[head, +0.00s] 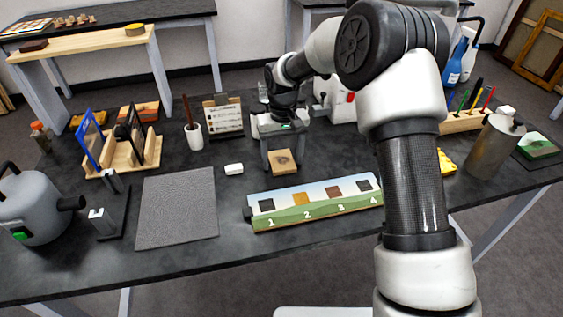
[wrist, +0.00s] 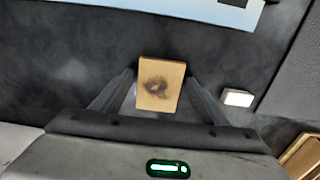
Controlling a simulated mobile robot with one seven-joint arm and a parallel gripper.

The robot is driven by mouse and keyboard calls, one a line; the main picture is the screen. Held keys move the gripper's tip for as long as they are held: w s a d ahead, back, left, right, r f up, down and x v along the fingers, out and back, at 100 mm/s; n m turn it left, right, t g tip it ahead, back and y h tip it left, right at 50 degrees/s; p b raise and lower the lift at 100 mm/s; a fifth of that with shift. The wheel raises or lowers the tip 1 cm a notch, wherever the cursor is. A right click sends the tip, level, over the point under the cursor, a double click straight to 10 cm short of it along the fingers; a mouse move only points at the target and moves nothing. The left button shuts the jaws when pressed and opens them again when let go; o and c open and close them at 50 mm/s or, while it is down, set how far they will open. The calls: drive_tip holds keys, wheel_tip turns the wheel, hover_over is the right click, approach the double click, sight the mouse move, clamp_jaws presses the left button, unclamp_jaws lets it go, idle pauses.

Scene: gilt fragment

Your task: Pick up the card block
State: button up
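A small tan block (head: 283,162) with a dark smudge on its face is below my gripper in the head view, on or just above the dark table. It looks like the card block, though I cannot be sure. My gripper (head: 283,150) points down over it. In the wrist view the block (wrist: 160,85) lies between the two fingertips of my gripper (wrist: 160,76), one finger on each side. The fingers are apart, with narrow gaps to the block, so the gripper looks open. The block's underside is hidden.
A numbered strip (head: 315,203) with four coloured squares lies in front. A small white block (head: 234,169) and a grey mat (head: 177,207) lie left. A card stand (head: 222,116) and a brush cup (head: 193,136) stand behind left.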

drive_tip(key=c, duration=0.8)
